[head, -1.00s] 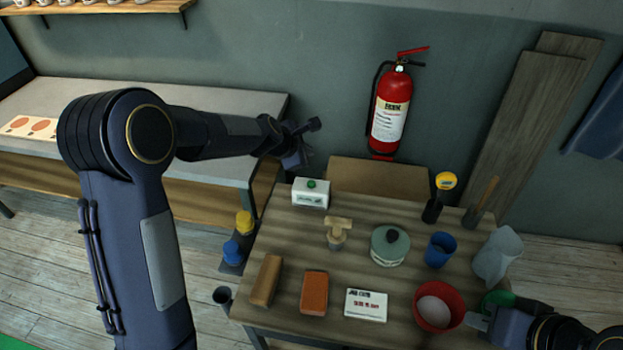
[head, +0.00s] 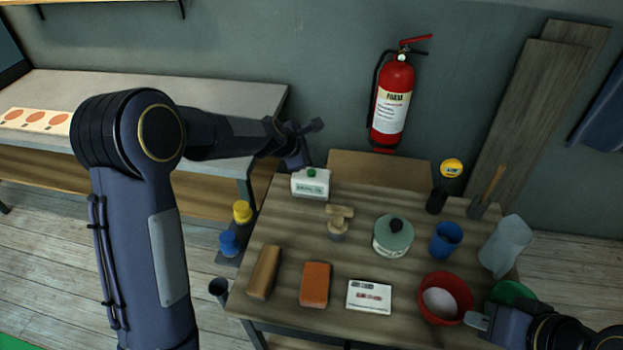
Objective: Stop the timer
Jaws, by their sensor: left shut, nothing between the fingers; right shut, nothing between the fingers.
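A small white box with a green button on top (head: 311,184), which looks like the timer, stands at the back left of the wooden table (head: 400,265). Its front label is too small to read. My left gripper (head: 304,160) is shut and empty, just above and behind the box, close to the green button. I cannot tell whether it touches the box. My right gripper (head: 477,321) is shut and empty at the table's front right, beside the red bowl (head: 464,291).
A wooden stamp-like tool (head: 339,222), a lidded green pot (head: 393,237) and a blue cup (head: 446,240) stand across the middle. Brown block (head: 264,272), orange block (head: 315,284) and white card (head: 369,297) lie in front. A fire extinguisher (head: 392,100) hangs on the wall behind.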

